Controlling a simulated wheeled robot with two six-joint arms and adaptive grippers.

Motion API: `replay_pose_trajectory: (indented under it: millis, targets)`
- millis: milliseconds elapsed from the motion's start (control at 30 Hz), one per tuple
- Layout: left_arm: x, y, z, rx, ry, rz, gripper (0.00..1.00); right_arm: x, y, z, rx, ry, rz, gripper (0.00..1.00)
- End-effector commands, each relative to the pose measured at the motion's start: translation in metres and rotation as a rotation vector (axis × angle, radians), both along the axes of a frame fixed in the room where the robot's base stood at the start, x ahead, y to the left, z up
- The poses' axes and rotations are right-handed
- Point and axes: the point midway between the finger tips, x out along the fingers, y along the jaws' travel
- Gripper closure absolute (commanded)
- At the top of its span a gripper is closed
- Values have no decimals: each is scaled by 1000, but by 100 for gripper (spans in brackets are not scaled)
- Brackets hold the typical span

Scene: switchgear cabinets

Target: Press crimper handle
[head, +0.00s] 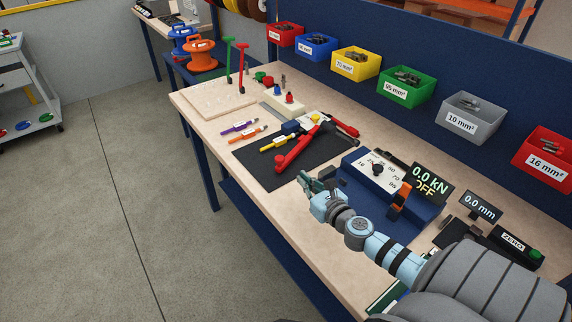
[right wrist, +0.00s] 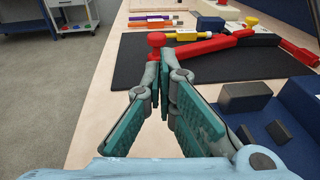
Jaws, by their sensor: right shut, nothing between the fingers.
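The crimper (head: 298,150) with red handles lies on a black mat (head: 262,170) on the workbench. One red handle points toward the bench's front edge; the other runs to the back right with a dark end. In the right wrist view the near red handle (right wrist: 205,46) lies just beyond my fingertips, its rounded red end (right wrist: 156,39) right above them. My right gripper (head: 303,179) is shut and empty, at the mat's front right edge; it also shows in the right wrist view (right wrist: 163,58). I cannot tell whether it touches the handle. My left gripper is out of view.
A blue test unit (head: 400,222) with a dial and an orange lever stands right of the mat. Yellow, orange and purple marker-like tools (head: 240,126) lie left of the crimper. Coloured bins (head: 404,88) line the back panel. The bench's front strip is bare.

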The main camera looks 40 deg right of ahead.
Motion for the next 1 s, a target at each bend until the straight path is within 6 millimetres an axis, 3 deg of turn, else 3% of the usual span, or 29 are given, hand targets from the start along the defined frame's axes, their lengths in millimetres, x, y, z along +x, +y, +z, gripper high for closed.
replay_pose_trajectory:
  millis: [200,400,1000]
  targets:
    - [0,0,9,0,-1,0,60,47,-7,-4,2,-2,-2,100]
    - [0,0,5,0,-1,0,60,79,-11,-12,-6,4,0,100]
    - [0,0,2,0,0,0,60,101,-8,-14,4,-1,-36,100]
